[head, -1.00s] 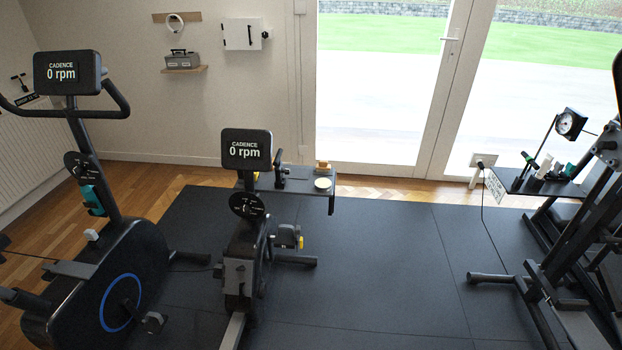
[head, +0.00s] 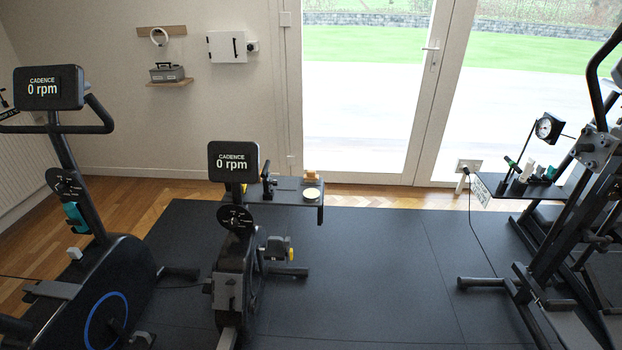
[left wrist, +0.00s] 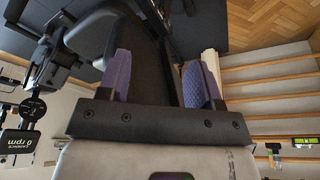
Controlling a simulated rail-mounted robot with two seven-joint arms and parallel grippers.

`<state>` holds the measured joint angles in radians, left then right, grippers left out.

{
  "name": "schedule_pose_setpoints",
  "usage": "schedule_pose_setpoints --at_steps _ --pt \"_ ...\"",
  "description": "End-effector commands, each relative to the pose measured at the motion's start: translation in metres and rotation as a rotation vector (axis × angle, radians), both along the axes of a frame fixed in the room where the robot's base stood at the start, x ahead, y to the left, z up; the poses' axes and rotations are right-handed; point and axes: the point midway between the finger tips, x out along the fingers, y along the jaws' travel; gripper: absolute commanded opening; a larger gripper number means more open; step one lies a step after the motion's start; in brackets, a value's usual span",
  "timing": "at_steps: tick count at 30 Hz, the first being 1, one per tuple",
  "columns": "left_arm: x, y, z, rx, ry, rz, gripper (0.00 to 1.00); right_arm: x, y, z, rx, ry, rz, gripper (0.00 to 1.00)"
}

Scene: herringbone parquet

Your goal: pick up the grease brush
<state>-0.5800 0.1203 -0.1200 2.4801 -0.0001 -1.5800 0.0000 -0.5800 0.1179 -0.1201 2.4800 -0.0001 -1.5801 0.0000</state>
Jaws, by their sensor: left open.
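I cannot make out the grease brush for certain in any view. A slim green-handled item (head: 511,162) stands at the left end of the dark shelf (head: 541,190) on the right, too small to identify. A pale round tin or dish (head: 311,193) and a small wooden block (head: 312,175) are on the dark shelf (head: 287,197) behind the middle bike. My left gripper (left wrist: 160,78) shows in the left wrist view, with purple pads on its fingers. It is open, and I see nothing held between the fingers. No gripper shows in the head view.
Exercise bikes stand at the left (head: 97,270) and middle (head: 234,255). A black-framed machine (head: 570,230) fills the right. The black floor mat (head: 385,270) between them is clear. A toolbox (head: 166,72) sits on a wall shelf.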

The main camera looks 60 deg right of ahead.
Motion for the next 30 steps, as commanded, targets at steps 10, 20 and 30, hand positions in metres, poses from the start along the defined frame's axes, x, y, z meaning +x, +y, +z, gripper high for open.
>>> schedule_pose_setpoints --at_steps 10,20,30 --pt "0.0 0.0 0.0 0.0 0.0 0.0 0.59 -0.0001 0.0009 0.0 0.003 0.0 -0.002 0.68" --pt "0.0 0.0 0.0 0.0 0.0 0.0 0.59 0.0 -0.0003 0.0 -0.001 0.0 0.001 1.0" --pt "0.0 0.0001 0.0064 0.0 0.0 0.0 0.59 -0.0001 -0.0022 0.0062 -0.008 0.0 0.005 1.0"
